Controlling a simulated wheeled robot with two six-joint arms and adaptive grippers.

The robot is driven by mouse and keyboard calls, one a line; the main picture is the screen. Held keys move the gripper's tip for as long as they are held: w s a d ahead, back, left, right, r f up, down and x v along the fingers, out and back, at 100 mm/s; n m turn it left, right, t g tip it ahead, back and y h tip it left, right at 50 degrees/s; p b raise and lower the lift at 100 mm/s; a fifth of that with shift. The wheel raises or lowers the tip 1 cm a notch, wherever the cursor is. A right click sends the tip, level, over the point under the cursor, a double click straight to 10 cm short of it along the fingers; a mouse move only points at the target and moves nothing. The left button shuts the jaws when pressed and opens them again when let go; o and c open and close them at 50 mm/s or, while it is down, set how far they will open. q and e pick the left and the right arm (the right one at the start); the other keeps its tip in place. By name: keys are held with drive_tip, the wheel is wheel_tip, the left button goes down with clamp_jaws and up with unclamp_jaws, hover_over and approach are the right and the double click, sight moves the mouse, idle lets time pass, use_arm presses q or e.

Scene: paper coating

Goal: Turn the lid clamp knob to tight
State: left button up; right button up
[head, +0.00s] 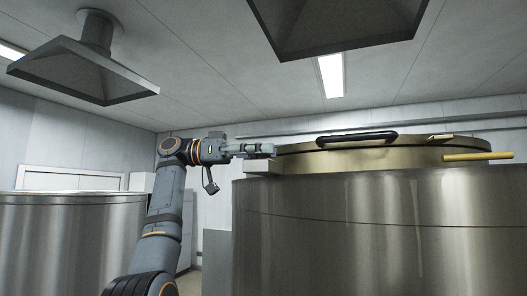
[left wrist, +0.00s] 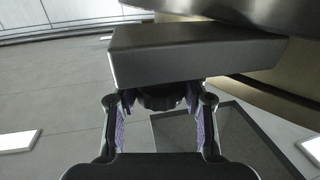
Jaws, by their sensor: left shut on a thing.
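The lid clamp is a grey box-shaped block (head: 262,167) at the left edge of the large vat's lid (head: 375,158). In the left wrist view the clamp block (left wrist: 195,55) fills the upper middle. A dark round knob (left wrist: 160,99) sticks out from the block, between the fingers. My left gripper (head: 266,150) reaches in level from the left at the clamp. In the left wrist view my left gripper (left wrist: 158,103) is shut on the knob, a finger on each side. The knob's turn position cannot be read, and in the head view the gripper hides the knob.
The steel vat (head: 375,230) fills the right side. Its lid carries a black handle (head: 357,139) and a yellow bar (head: 477,157). Another steel vat (head: 65,245) stands at the left. Exhaust hoods (head: 85,72) hang from the ceiling. The air around my left forearm is clear.

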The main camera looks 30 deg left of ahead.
use_arm(q)
drive_tip(key=shift+r, duration=0.2)
idle(0.3)
drive_tip(key=o, duration=1.2)
drive_tip(key=shift+s+a+f, duration=0.1)
drive_tip(key=shift+a, duration=0.1)
drive_tip(key=shift+d, duration=0.15)
drive_tip(key=shift+f, duration=0.1)
